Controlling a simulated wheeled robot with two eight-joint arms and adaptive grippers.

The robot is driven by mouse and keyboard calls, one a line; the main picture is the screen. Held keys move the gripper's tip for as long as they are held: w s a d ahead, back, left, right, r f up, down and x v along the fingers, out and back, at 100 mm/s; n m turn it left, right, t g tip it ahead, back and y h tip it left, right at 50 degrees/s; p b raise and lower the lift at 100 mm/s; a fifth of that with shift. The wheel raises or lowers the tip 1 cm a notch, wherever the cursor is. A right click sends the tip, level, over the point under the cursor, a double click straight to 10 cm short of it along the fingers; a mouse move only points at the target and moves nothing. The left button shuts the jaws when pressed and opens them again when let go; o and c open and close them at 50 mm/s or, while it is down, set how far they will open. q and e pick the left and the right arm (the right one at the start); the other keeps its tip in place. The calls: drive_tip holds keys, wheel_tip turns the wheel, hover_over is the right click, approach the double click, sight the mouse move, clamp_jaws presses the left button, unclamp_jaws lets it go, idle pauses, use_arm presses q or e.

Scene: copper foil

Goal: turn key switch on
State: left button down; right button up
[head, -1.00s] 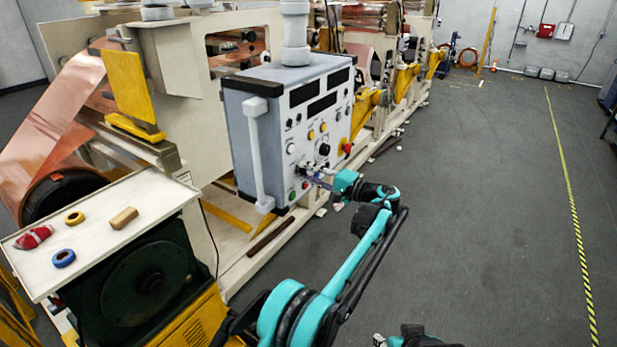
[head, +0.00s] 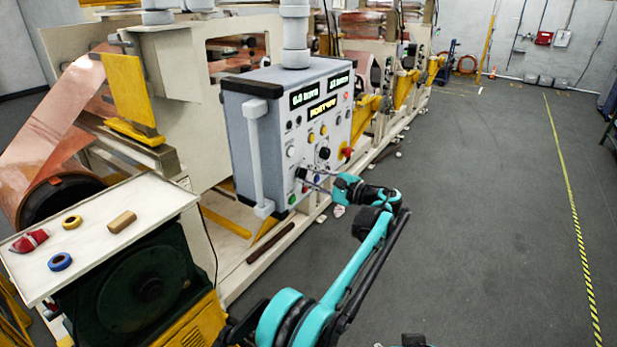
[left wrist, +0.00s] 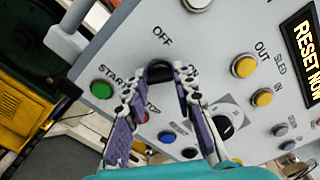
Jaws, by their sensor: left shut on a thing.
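The control box (head: 247,92) stands beside the machine, its panel facing right. Its displays (head: 322,105) are lit with yellow and green text. In the left wrist view, the black key switch (left wrist: 160,67) sits on the grey panel near the "OFF" label. My left gripper (left wrist: 162,78) has its two purple-padded fingers shut on the key switch, one on each side. In the head view, my left gripper (head: 312,180) reaches the panel's lower part from the right, and its fingers largely hide the key switch there. My right gripper is not in view.
A green button (left wrist: 102,89), yellow buttons (left wrist: 262,97) and a black dial (left wrist: 226,124) surround the fingers. A white tray (head: 150,195) with tape rolls stands at left. The grey floor (head: 480,200) at right is clear.

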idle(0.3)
use_arm(q)
drive_tip(key=c, duration=1.2)
unclamp_jaws()
drive_tip(key=v, duration=1.2)
drive_tip(key=shift+f, duration=0.1)
